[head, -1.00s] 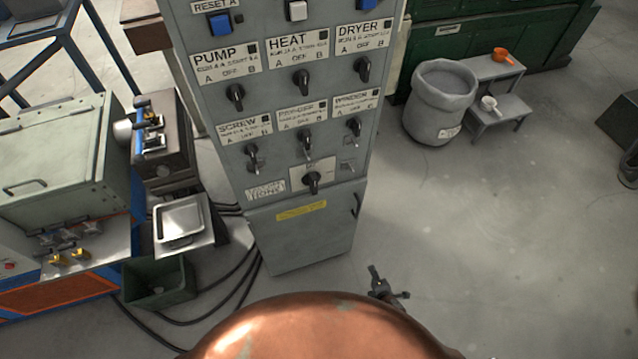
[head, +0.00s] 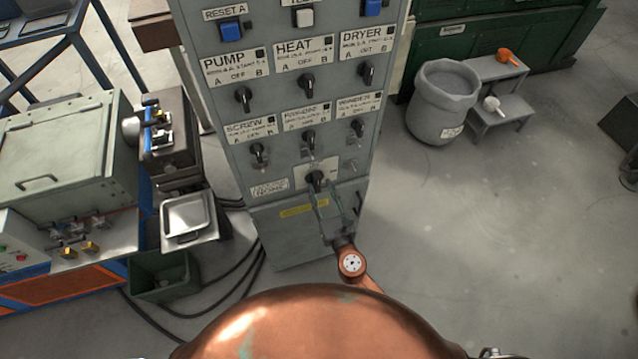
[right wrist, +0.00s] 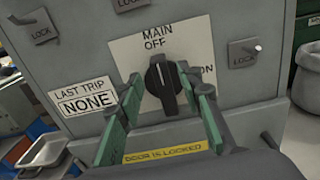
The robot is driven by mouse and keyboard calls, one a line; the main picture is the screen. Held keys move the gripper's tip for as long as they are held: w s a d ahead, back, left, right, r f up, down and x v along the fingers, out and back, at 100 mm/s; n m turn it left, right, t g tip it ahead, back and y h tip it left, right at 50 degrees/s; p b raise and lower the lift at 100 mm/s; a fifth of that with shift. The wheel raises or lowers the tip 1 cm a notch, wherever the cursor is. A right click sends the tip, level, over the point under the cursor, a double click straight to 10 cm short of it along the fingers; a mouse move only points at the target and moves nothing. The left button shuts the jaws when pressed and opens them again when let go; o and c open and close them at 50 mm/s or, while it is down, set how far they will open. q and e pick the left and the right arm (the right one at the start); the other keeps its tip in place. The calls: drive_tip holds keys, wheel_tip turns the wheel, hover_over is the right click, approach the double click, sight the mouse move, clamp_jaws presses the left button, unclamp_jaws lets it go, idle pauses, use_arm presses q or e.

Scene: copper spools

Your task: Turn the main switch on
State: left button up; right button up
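The main switch (head: 316,180) is a black rotary knob on a pale plate, low on the grey control cabinet (head: 225,140). In the right wrist view the knob (right wrist: 163,84) stands upright below the words MAIN OFF, with ON to its right. My right gripper (head: 324,190) is open at the switch. Its two green fingers (right wrist: 167,92) lie left and right of the knob, with a visible gap on each side. I cannot tell how deep the knob sits between them. My left gripper is not in view.
Several other rotary switches, such as PUMP (head: 243,96), sit above on the panel. A yellow DOOR IS LOCKED label (right wrist: 166,153) lies below the switch. Small LOCK-marked fittings (right wrist: 242,53) flank the plate. A grey bin (head: 440,100) stands right of the cabinet.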

sight(316, 181)
drive_tip(key=shift+x, duration=1.3)
drive_tip(key=shift+c, duration=0.5)
clamp_jaws()
